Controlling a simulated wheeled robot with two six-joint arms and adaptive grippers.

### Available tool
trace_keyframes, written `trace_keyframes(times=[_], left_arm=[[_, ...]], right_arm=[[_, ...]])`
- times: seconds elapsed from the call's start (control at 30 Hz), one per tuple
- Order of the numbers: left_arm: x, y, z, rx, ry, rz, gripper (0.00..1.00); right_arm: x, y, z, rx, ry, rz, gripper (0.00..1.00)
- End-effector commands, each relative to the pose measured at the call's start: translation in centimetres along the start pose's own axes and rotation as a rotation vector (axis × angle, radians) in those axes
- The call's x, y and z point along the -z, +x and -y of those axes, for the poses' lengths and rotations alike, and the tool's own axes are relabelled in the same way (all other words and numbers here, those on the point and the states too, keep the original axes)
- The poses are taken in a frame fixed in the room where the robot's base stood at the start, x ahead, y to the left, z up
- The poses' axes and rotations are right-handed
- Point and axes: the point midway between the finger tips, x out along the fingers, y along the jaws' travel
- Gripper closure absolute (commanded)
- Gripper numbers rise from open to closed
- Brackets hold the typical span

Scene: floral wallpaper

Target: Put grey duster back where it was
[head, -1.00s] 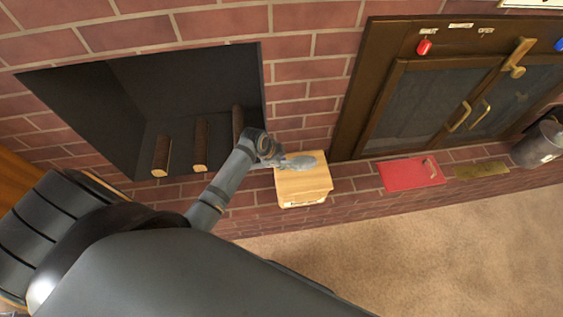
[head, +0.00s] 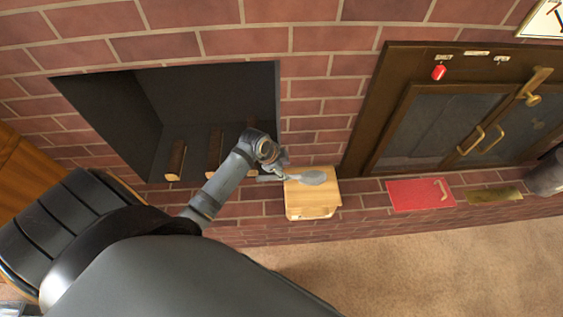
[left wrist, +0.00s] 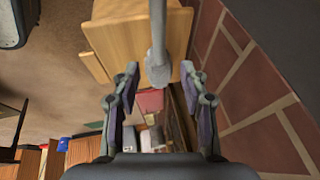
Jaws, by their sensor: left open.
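The grey duster (head: 312,177) lies over the top of a light wooden box (head: 312,208) on the brick ledge, its handle pointing left toward my left gripper. My left gripper (head: 278,165) is at the handle's end, beside the box. In the left wrist view the grey handle (left wrist: 157,45) comes down from the top and its rounded end lies between the two spread fingers of my left gripper (left wrist: 160,78). The fingers are open with gaps on both sides of the handle. The wooden box (left wrist: 130,40) is behind it. My right gripper is not in view.
A dark fireplace opening (head: 190,100) with several logs is left of the box. A red board (head: 420,195) and a brass plate (head: 494,194) lie to the right on the ledge. A glass-doored cabinet (head: 440,130) stands behind them. Carpet below is clear.

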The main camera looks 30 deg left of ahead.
Motion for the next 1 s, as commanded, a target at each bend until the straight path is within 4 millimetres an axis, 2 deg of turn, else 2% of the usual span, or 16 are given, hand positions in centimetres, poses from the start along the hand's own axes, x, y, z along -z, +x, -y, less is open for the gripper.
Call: trace_keyframes(times=[0.03,0.1,0.23,0.83,0.93,1.0], left_arm=[[0.0,-1.4,0.1,0.003,0.004,0.002,0.56],[0.0,-2.6,0.1,0.001,0.002,0.003,0.56],[0.0,-4.1,0.1,0.001,0.001,0.001,0.56],[0.0,-4.5,-0.1,-0.001,-0.003,0.001,0.56],[-0.2,-4.7,-1.6,0.002,-0.06,0.019,0.56],[-0.6,-5.3,-3.3,0.01,-0.142,0.045,0.56]], right_arm=[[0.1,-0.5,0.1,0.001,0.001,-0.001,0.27],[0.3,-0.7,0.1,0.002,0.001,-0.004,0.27],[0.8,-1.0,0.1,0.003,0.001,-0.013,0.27],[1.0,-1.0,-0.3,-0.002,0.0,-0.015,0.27],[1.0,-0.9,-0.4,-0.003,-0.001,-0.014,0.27],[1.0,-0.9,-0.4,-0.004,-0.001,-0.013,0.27]])
